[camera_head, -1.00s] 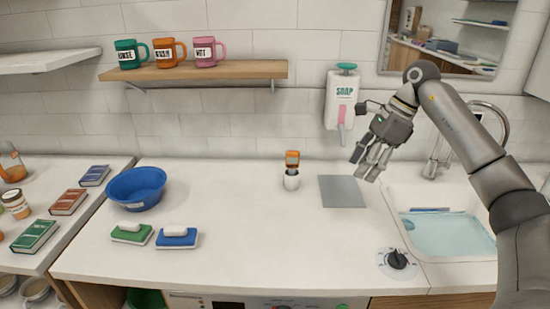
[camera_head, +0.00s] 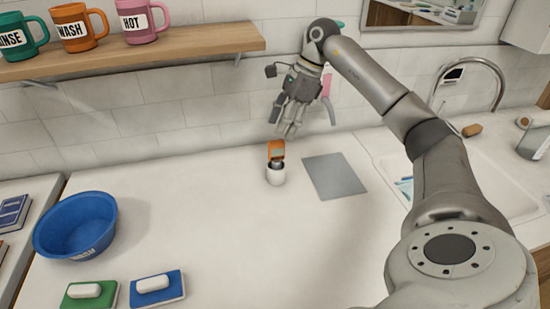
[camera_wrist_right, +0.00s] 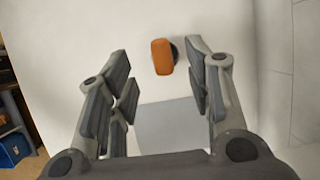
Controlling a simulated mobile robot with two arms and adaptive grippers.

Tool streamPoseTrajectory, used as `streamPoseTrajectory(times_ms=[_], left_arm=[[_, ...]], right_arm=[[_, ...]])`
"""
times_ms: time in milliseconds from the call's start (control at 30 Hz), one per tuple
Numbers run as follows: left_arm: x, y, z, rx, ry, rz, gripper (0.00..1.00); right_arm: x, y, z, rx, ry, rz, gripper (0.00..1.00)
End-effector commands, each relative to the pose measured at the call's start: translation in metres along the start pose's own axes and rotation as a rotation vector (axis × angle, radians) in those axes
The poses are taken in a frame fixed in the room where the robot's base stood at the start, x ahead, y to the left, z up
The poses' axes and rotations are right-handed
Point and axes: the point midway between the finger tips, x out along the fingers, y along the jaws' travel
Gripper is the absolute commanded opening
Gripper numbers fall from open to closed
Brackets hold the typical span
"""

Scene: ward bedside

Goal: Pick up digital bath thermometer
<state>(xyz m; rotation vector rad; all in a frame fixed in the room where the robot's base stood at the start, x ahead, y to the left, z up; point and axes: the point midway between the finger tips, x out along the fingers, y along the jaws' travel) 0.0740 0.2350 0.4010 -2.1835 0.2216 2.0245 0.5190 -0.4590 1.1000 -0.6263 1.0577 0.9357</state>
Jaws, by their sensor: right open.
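The digital bath thermometer (camera_head: 276,150) has an orange head with a small grey display. My right gripper (camera_head: 283,132) is open and empty, above and slightly behind the thermometer in the head view. In the right wrist view, the orange thermometer top (camera_wrist_right: 162,56) shows between and beyond the open fingers (camera_wrist_right: 160,85), nearer the right finger. No contact can be seen. My left gripper is not in view.
A grey mat (camera_head: 335,176) lies right of the cup, before the sink (camera_head: 480,180). A shelf with mugs (camera_head: 130,58) is above. The counter around the cup is clear.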

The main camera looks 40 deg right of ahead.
Motion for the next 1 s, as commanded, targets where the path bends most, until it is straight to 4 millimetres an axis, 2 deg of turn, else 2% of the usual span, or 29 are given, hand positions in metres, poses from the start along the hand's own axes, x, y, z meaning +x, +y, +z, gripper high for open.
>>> streamPoseTrajectory(times_ms=[267,433,600,867,1000], left_arm=[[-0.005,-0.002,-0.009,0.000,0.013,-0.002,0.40],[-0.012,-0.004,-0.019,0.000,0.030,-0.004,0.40],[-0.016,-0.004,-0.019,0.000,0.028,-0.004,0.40],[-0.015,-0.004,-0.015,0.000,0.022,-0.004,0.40],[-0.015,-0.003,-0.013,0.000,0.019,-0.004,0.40]], right_arm=[[0.019,0.001,-0.003,0.001,0.001,0.003,0.46],[0.038,0.003,-0.009,0.002,0.001,0.003,0.46],[0.058,0.002,-0.008,0.000,0.000,0.000,0.46],[0.061,0.002,-0.009,0.000,-0.001,-0.001,0.46],[0.061,0.002,-0.009,0.000,-0.001,-0.001,0.31]])
